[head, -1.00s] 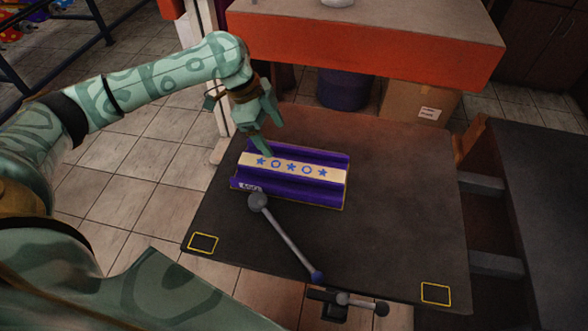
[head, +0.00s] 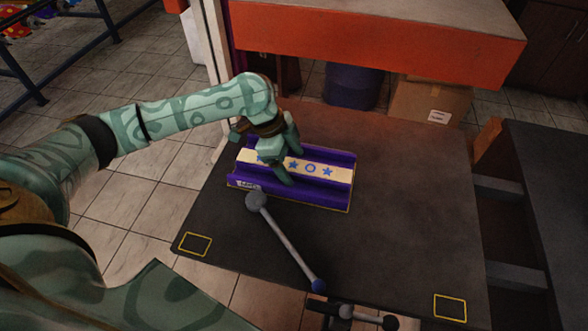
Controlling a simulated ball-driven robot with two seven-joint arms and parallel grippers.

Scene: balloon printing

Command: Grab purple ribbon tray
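The purple ribbon tray (head: 325,192) lies on the dark tabletop. It has a cream band (head: 318,170) with blue stars and rings along its middle. My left gripper (head: 287,168) is over the left part of the tray, its fingers apart, one towards the front and one towards the back of the band. The gripper hides part of the band's left end. I cannot tell whether the fingers touch the tray. My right gripper is not in view.
A grey lever with a ball end (head: 283,238) stands in front of the tray. Yellow outlined squares mark the table's front left (head: 195,244) and front right (head: 450,308) corners. An orange-fronted counter (head: 380,55) overhangs the back. The table right of the tray is clear.

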